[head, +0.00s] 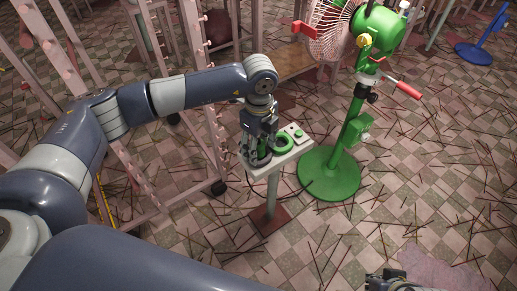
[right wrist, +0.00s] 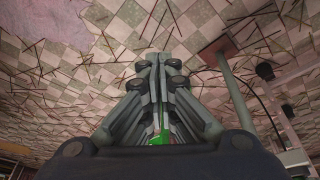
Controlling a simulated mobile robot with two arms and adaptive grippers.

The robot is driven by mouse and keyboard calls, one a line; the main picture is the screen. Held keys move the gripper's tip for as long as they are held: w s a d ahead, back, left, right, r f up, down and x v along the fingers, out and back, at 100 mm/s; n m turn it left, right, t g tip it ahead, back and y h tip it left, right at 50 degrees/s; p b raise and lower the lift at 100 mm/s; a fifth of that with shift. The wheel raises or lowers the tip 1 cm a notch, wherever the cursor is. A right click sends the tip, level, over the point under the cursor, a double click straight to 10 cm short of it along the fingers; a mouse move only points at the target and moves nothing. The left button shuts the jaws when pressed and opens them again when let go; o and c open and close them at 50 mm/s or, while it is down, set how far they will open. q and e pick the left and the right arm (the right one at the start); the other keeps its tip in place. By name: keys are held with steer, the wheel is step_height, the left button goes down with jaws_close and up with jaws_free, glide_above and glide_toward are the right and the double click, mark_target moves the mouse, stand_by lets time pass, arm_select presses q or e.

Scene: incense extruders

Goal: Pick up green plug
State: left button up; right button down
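A small pale stand (head: 291,158) holds a green ring-shaped piece (head: 285,144) and a light box with green buttons (head: 295,132). Which green piece is the plug, I cannot tell. My left gripper (head: 256,150) points down over the left part of the stand, just left of the green ring. Its fingers overlap dark round parts there, so its opening is unclear. My right gripper (right wrist: 156,62) has its fingertips together, with nothing visible at the tips. A bit of green (right wrist: 160,136) shows between its finger bases; I cannot tell what it is. The right gripper (head: 386,281) also shows at the head view's bottom edge.
A green pedestal fan (head: 350,125) with a round base stands right of the small stand. Pink wooden racks (head: 140,130) stand behind and left of it. A blue stand (head: 474,52) is at the far right. Thin dark sticks litter the checkered floor (head: 420,190).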

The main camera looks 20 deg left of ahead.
arm_select(q)
steer(key=c, duration=1)
steer(key=shift+c, duration=0.2)
steer(key=shift+r, duration=0.15)
